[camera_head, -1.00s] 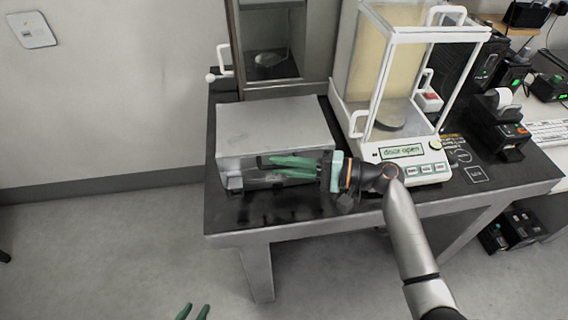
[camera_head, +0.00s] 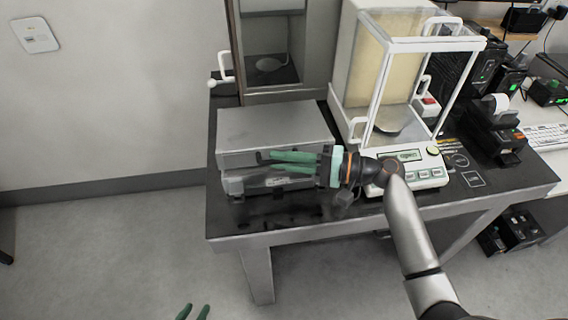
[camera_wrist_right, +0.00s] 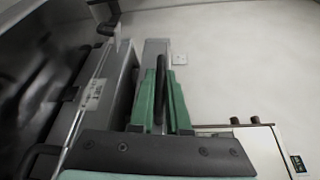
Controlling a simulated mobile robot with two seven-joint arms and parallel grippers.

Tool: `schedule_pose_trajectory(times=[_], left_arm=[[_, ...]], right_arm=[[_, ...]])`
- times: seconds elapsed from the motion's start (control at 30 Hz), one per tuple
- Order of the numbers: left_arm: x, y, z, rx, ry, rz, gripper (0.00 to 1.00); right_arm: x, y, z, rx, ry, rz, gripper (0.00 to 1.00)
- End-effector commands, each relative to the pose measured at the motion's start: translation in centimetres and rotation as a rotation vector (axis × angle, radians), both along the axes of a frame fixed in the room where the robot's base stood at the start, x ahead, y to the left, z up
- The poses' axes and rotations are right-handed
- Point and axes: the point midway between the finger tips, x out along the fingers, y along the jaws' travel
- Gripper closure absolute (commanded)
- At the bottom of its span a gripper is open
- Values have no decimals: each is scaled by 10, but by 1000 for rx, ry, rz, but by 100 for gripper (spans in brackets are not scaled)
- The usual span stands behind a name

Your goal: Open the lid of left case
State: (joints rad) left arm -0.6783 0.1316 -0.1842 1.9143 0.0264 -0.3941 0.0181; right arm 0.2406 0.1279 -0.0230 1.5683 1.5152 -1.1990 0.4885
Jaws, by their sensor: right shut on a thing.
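The left case (camera_head: 262,124) is a grey metal box on the dark table, its lid lying level on top. Its lower front (camera_head: 236,185) shows below the lid's front edge; whether a gap separates them is unclear. My right gripper (camera_head: 264,160) reaches leftward along the case's front, with green fingers. In the right wrist view the fingers (camera_wrist_right: 161,95) are closed around a dark bar (camera_wrist_right: 160,80), apparently the case's handle; the case wall with a label (camera_wrist_right: 95,95) lies to the left. My left gripper (camera_head: 193,312) is low at the bottom edge, fingers apart and empty.
A glass-doored balance (camera_head: 415,170) stands right of the case. A grey cabinet with an open front and white side handle (camera_head: 226,68) stands behind. Printers and black devices (camera_head: 500,130) crowd the right. Floor left of the table (camera_head: 110,240) is clear.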

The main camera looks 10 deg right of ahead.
Motion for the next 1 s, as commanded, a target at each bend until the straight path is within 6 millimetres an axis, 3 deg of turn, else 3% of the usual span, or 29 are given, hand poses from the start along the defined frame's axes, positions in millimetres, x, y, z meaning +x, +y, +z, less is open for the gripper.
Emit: schedule_pose_trajectory(times=[0.03,0.2,0.5,1.0], left_arm=[[0,0,10,0,0,0,60],[0,0,23,0,0,0,60],[0,0,34,0,-1,0,60],[0,0,37,0,0,0,60]], right_arm=[[3,-1,14,-4,-6,0,100],[15,-1,41,-3,-7,-1,100],[39,-1,75,-4,-7,-1,100],[56,0,92,-5,-4,0,100]])
